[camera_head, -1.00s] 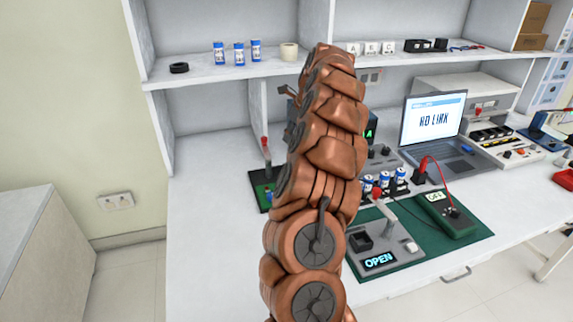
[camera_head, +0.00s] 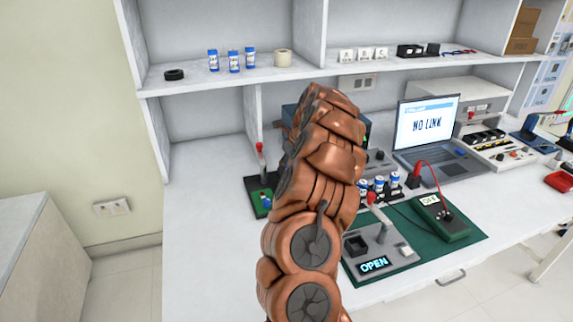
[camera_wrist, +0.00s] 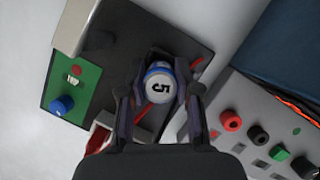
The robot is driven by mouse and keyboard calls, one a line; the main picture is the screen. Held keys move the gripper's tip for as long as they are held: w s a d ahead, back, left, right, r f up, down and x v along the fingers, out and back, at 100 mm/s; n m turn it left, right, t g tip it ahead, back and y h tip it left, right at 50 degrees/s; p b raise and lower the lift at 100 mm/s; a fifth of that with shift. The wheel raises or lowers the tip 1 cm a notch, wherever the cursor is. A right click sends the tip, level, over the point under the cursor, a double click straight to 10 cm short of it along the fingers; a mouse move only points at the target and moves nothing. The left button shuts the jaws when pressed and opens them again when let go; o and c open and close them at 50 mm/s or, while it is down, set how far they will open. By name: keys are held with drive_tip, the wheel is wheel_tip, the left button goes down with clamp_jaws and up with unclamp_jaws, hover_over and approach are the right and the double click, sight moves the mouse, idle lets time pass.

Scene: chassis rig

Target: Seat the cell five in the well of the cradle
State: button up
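The cell five (camera_wrist: 159,84), a blue and white cylinder with a black "5" on its top, shows end-on in the wrist view above or on a dark board. My gripper (camera_wrist: 162,88) has its fingers on either side of it, with narrow gaps showing, so it looks open. In the head view my own arm hides both. A grey unit (camera_head: 400,257), which looks like the cradle, lies on the green mat. It has a dark square well (camera_head: 357,244), a red-handled lever and a lit "OPEN" display; the well looks empty.
A dark board with a green panel (camera_wrist: 82,80) and a red-handled lever (camera_head: 260,158) stands left of my arm. Several blue and white cells (camera_head: 379,186) stand behind the grey unit, near a meter (camera_head: 440,217) and laptop (camera_head: 428,135). The table's left front is clear.

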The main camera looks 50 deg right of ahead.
drive_tip(key=o, duration=0.5)
drive_tip(key=shift+c, duration=0.2)
drive_tip(key=shift+r, duration=0.1)
drive_tip(key=b+v, duration=0.1)
drive_tip(key=v, duration=1.1)
drive_tip(key=a+r+n+g+y, duration=0.25)
drive_tip(key=a+n, duration=1.25)
drive_tip(key=a, duration=1.3)
drive_tip(key=s+a+n+g, duration=0.1)
drive_tip(key=s+a+n, duration=0.75)
drive_tip(key=a, duration=0.35)
drive_tip(key=s+a+f+n+g+h, duration=0.1)
drive_tip(key=s+a+f+n, duration=0.1)
drive_tip(key=s+n, duration=0.2)
drive_tip(key=s+a+f+n+g, duration=0.1)
drive_tip(key=s+a+f+n, duration=0.1)
drive_tip(key=s, duration=0.9)
drive_tip(key=s+a+f+n+g+h, duration=0.1)
drive_tip(key=s+a+f+n, duration=0.1)
drive_tip(key=s+n, duration=0.4)
drive_tip(key=shift+s+f+h, duration=0.35)
drive_tip(key=shift+s+f, duration=0.4)
drive_tip(key=shift+f, duration=0.05)
